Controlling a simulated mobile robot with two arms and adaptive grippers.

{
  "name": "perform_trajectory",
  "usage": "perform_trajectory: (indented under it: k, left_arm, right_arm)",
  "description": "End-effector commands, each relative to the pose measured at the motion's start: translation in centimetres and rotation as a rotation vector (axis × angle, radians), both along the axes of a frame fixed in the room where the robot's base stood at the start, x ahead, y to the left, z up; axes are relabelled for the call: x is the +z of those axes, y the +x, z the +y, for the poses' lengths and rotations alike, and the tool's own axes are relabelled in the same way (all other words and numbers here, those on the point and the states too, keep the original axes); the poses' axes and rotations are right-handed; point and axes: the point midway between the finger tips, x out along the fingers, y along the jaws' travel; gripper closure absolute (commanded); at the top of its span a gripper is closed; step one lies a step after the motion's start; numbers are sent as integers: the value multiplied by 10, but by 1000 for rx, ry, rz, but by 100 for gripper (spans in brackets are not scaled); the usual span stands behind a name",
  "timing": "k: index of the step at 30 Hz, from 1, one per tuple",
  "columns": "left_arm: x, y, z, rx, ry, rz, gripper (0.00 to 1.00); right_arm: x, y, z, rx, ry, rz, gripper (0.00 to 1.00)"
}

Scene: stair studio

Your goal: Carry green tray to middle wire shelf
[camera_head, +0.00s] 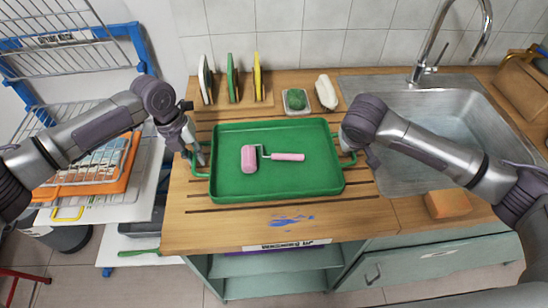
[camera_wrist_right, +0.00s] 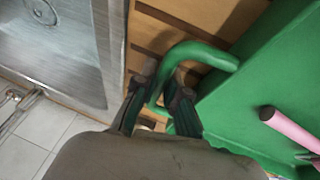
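The green tray (camera_head: 228,188) lies flat on the wooden worktop, with a loop handle at each end. A pink paint roller (camera_head: 250,158) lies in it; part of the roller's handle (camera_wrist_right: 292,132) shows in the right wrist view. My left gripper (camera_head: 196,158) is at the tray's left handle; its finger gap is too small to judge. My right gripper (camera_wrist_right: 162,92) has its fingers on either side of the right handle (camera_wrist_right: 200,52), with some gap showing; my arm mostly hides it in the head view. The wire shelf rack (camera_head: 60,62) stands at the far left.
An orange tray (camera_head: 128,172) with contents sits on a lower rack level. Upright boards (camera_head: 231,78), a green-topped dish (camera_head: 296,101) and a white item (camera_head: 326,91) stand behind the tray. The sink (camera_head: 440,120) and an orange block (camera_head: 447,203) are right.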

Motion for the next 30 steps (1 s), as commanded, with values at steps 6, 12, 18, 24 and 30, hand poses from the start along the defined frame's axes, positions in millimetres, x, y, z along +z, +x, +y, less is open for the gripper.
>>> perform_trajectory:
  k: [6,12,18,24,30]
  left_arm:
    - [0,0,0,0,0,0,100]
    - [1,0,0,0,0,-1,100]
    - [12,0,0,1,0,-1,100]
    - [34,0,0,1,0,-1,100]
    - [51,0,1,1,1,0,100]
  right_arm:
    - [0,0,0,0,0,-1,100]
    - [2,1,0,-1,0,-2,100]
    - [12,1,0,-1,0,-2,100]
    - [34,1,0,-1,0,-2,100]
    - [51,0,0,-1,-1,-1,100]
